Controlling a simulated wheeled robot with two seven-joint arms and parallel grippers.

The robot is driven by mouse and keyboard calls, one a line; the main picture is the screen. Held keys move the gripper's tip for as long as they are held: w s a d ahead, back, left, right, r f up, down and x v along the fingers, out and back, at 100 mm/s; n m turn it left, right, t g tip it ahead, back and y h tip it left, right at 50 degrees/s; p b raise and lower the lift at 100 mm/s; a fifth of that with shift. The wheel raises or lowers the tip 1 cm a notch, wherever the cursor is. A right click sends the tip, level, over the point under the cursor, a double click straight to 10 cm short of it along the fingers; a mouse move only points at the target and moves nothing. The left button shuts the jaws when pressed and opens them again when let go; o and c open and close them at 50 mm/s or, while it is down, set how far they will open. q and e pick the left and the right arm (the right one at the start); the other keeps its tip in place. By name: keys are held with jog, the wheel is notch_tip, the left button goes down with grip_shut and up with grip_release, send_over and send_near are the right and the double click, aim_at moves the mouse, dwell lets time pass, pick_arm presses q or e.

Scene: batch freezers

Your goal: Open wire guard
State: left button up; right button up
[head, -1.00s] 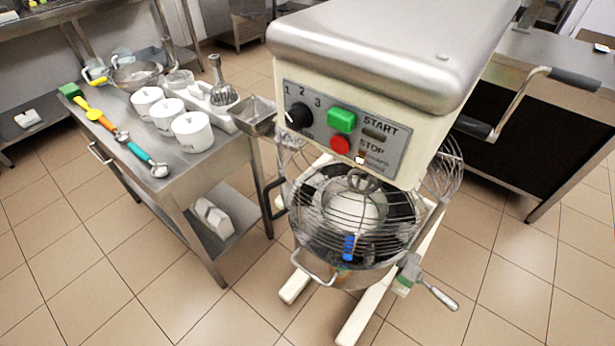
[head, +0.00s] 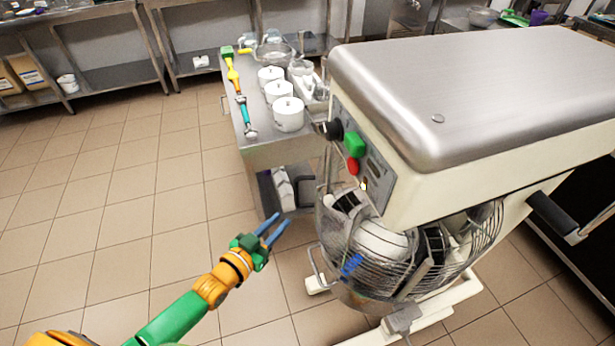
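The wire guard (head: 381,275) is a cage of curved metal wires on the front of the cream mixer (head: 415,195). It stands around the top of the steel bowl (head: 352,299), under the mixer head, and looks closed. A blue piece (head: 351,264) shows on its front left. Part of the guard is hidden under the head. My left gripper (head: 282,219) has two blue fingers with a gap between them. It is open and empty, left of the guard and apart from it. My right gripper is not in view.
A steel table (head: 258,150) with white canisters (head: 288,114) and coloured scoops (head: 241,98) stands behind and left of the mixer. A black-gripped handle (head: 553,215) sticks out at right. The tiled floor at left is clear.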

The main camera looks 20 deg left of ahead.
pick_arm(q)
notch_tip(320, 180, up, 9)
jog(key=w+d+t+h, duration=0.1)
jog(key=d+t+h, duration=0.1)
jog(key=x, duration=0.7)
jog(key=shift+d+f+m, duration=0.2)
jog(key=shift+m, duration=0.2)
grip_shut()
dwell(0.6)
